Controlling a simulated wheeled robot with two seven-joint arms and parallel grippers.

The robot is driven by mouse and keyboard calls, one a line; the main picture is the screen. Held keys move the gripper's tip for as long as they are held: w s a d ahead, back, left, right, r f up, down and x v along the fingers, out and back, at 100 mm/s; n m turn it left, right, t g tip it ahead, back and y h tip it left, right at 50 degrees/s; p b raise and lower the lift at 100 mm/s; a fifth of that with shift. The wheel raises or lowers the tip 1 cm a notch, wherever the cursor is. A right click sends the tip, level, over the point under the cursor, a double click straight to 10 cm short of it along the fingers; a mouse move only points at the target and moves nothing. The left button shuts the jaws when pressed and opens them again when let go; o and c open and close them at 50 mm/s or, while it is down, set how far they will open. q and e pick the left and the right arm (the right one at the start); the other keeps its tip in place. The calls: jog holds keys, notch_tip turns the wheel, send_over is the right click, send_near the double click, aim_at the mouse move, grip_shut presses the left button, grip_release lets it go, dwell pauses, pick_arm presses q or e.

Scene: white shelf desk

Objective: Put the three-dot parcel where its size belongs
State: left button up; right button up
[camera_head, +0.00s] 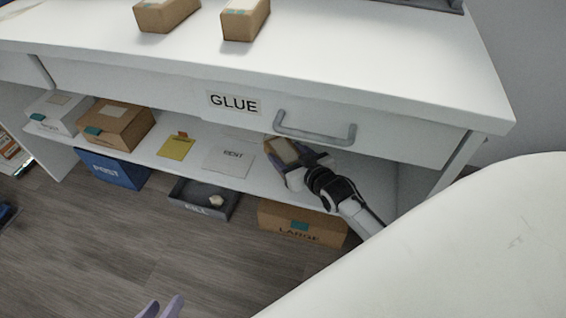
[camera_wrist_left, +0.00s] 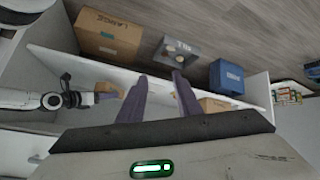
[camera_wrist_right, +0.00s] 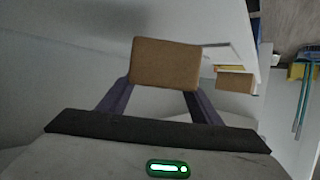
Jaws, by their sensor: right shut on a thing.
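My right gripper (camera_head: 292,160) is shut on a small brown parcel (camera_head: 281,152), just above the lower shelf, under the GLUE drawer. In the right wrist view the parcel (camera_wrist_right: 166,63) sits between the fingertips as a plain brown face; no dots can be read. The held parcel also shows in the left wrist view (camera_wrist_left: 106,90). A brown box marked LARGE (camera_head: 301,223) stands on the floor below the shelf. Two more brown parcels, one at left (camera_head: 168,14) and one at right (camera_head: 245,20), stand on the desk top. My left gripper (camera_head: 161,307) is open and empty, low in front of the desk.
The lower shelf (camera_head: 155,159) holds a white box (camera_head: 58,110), a brown box (camera_head: 121,124), a yellow item (camera_head: 177,147) and a white sheet (camera_head: 229,160). A blue bin (camera_head: 112,170) and a grey tray (camera_head: 203,198) stand on the floor. The drawer handle (camera_head: 315,137) juts out above my right gripper.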

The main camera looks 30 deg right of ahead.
jog(key=shift+w+f, duration=0.1)
jog(key=shift+f, duration=0.25)
notch_tip(320, 180, down, 3)
jog(key=shift+f+b, duration=0.15)
jog(key=shift+b, duration=0.85)
jog(key=shift+f, duration=0.25)
jog(key=shift+r, duration=0.15)
jog(key=shift+f, duration=0.2)
pick_arm(q)
jog(key=shift+w+d+r+t+h, duration=0.15)
jog(key=shift+d+r+t+h, duration=0.2)
jog(key=shift+r, duration=0.2)
jog(key=shift+w+d+r+t+h, duration=0.15)
jog(key=shift+d+r+h, duration=0.1)
jog(key=shift+d+r, duration=0.2)
pick_arm(e)
jog(key=o, duration=1.3)
